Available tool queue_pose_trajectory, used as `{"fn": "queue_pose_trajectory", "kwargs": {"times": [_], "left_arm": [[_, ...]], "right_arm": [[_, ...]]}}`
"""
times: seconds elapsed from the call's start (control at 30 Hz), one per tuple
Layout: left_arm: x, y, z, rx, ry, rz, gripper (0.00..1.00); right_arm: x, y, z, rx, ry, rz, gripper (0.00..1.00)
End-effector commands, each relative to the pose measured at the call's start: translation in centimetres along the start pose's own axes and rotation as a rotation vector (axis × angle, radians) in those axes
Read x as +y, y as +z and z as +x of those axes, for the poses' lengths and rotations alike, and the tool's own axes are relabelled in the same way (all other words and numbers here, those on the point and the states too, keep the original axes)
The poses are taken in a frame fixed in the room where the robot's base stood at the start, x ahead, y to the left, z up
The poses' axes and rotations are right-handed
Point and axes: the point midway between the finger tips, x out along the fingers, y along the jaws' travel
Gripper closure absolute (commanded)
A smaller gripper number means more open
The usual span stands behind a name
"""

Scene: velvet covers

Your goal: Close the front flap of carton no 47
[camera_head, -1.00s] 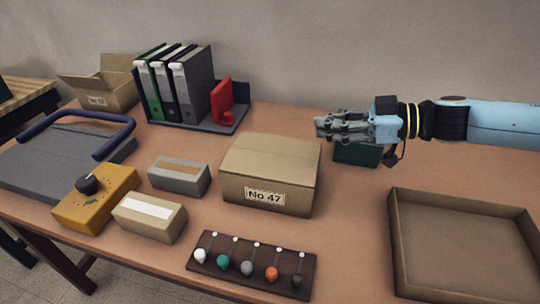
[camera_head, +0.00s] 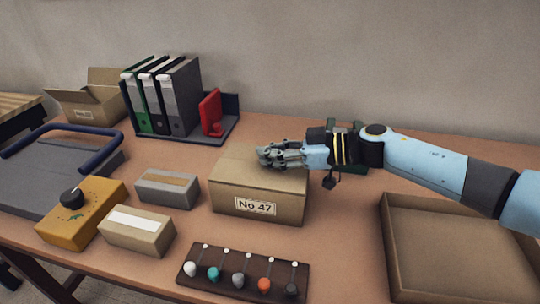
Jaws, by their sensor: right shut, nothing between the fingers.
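Carton no 47 (camera_head: 258,192) stands in the middle of the table, a brown box with a white "No 47" label on its front. Its top looks flat and covered, with no flap seen standing up. My right gripper (camera_head: 262,157) is shut and empty, over the back part of the carton's top. I cannot tell whether it touches the cardboard. The gripper and wrist hide the top's back right part. My left gripper is not in view.
An open brown tray (camera_head: 394,262) lies at the right. A rack of knobs (camera_head: 243,273) is in front of the carton. Small boxes (camera_head: 167,188) and a yellow control box (camera_head: 82,212) stand to its left. Binders (camera_head: 178,98) and an open carton (camera_head: 88,104) are behind.

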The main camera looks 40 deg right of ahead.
Motion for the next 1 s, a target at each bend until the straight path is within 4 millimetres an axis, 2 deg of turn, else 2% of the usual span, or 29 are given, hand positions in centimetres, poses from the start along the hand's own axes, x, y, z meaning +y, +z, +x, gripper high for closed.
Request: {"fn": "queue_pose_trajectory", "kwargs": {"times": [0.37,0.63,1.0], "left_arm": [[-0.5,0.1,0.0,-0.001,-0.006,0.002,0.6],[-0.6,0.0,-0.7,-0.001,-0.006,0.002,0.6],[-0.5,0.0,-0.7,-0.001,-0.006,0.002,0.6]], "right_arm": [[0.0,0.2,0.1,0.001,0.0,0.001,1.0],[0.3,1.7,0.4,0.0,-0.026,0.108,1.0],[0.3,2.0,0.3,-0.005,-0.027,0.113,1.0]]}}
